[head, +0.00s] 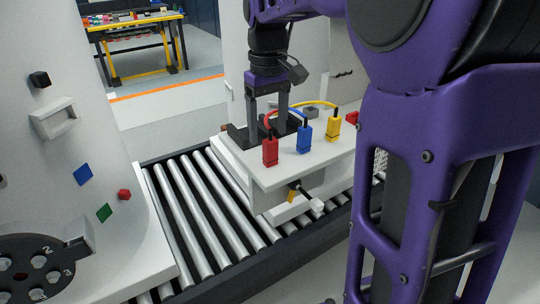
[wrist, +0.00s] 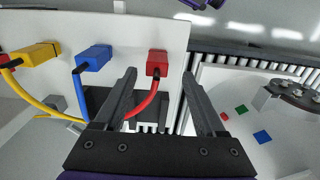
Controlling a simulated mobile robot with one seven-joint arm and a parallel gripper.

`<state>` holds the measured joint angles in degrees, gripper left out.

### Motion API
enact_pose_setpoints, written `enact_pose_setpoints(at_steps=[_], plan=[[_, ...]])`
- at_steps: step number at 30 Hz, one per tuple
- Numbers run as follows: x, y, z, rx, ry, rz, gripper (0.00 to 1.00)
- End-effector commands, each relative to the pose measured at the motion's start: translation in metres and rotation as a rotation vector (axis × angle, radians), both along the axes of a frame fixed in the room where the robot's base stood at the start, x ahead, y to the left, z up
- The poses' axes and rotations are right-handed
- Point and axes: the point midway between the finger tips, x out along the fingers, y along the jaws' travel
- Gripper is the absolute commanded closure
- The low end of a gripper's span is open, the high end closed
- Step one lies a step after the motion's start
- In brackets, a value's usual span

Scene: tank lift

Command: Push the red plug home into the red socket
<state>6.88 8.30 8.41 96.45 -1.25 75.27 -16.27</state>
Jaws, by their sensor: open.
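The red plug (head: 270,151) stands at the front left of the white box top, with a red cable bending back from its upper end. In the wrist view the red plug (wrist: 157,64) lies between and slightly beyond my fingertips. My gripper (head: 267,137) is open, pointing down, with one finger on each side of the plug and a gap on both sides in the wrist view (wrist: 160,76). I cannot clearly tell a separate red socket, or how deep the plug sits.
A blue plug (head: 304,137) and a yellow plug (head: 333,128) stand to the right of the red one. A further red block (head: 352,118) is beside my arm. The white box (head: 262,177) sits on a roller conveyor (head: 195,205). A white panel (head: 75,140) stands left.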

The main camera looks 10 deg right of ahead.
Motion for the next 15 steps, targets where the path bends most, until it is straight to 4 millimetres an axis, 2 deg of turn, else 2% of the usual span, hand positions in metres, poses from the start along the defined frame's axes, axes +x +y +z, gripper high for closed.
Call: enact_pose_setpoints(at_steps=[3, 7, 15], plan=[[-0.001, -0.004, -0.022, 0.0, 0.004, -0.001, 0.28], [-0.001, -0.005, -0.039, 0.0, 0.004, 0.0, 0.28], [-0.001, -0.005, -0.045, 0.0, 0.001, 0.0, 0.28]])
